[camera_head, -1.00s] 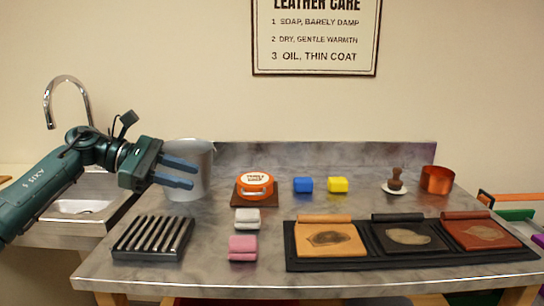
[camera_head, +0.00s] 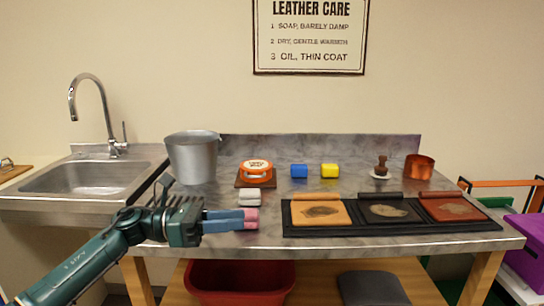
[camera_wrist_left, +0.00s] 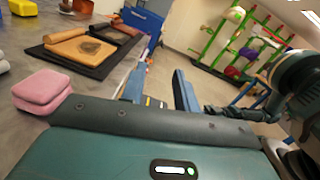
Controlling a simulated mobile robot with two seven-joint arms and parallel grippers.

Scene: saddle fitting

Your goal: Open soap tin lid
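The soap tin (camera_head: 256,168) is round and orange with a pale lettered top and an orange-and-white front. It sits on a brown board (camera_head: 243,184) at the back middle of the table, and its top looks closed. My left gripper (camera_head: 252,219) is at the table's front left, nearer than the tin and well apart from it. In the left wrist view its two blue fingers (camera_wrist_left: 160,90) stand apart with nothing between them. A pink block (camera_wrist_left: 42,90) lies beside the fingers there.
A black tray (camera_head: 370,230) with leather pieces fills the front right.

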